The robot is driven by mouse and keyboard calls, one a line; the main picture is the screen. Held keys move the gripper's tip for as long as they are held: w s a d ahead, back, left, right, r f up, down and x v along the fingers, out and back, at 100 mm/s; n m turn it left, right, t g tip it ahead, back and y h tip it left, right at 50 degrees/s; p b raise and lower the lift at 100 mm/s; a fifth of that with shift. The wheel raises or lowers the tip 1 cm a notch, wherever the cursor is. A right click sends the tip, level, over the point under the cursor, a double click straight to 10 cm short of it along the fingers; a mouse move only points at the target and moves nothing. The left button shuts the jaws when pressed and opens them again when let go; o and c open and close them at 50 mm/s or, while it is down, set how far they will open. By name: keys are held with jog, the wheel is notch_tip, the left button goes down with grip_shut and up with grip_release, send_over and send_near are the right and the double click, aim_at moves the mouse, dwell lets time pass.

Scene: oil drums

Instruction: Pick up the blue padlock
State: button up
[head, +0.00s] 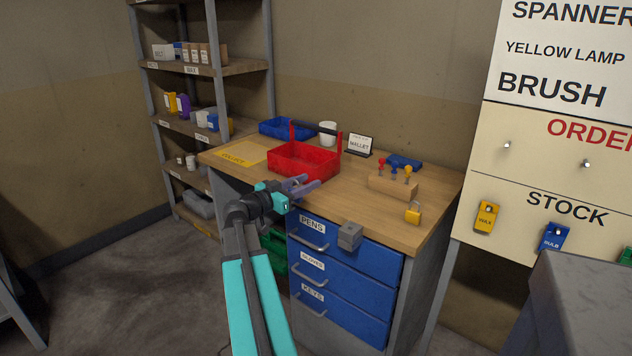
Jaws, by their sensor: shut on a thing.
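I cannot make out a blue padlock. My gripper (303,187), with grey-violet fingers, is over the desk's front edge, just in front of the red tray. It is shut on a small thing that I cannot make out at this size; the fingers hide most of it. A yellow padlock (414,213) is near the desk's right front corner, well to the right of my gripper.
The wooden desk (232,173) holds a red handled tray (305,163), a blue tray, a white cup (327,133), a "WALLET" sign and a wooden block (391,186) with red, blue and yellow pieces. A grey block (349,236) is by the blue drawers (345,260). Shelves stand left.

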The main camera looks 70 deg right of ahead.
jog(key=shift+w+a, duration=0.25)
jog(key=shift+a, duration=0.25)
dwell(0.5)
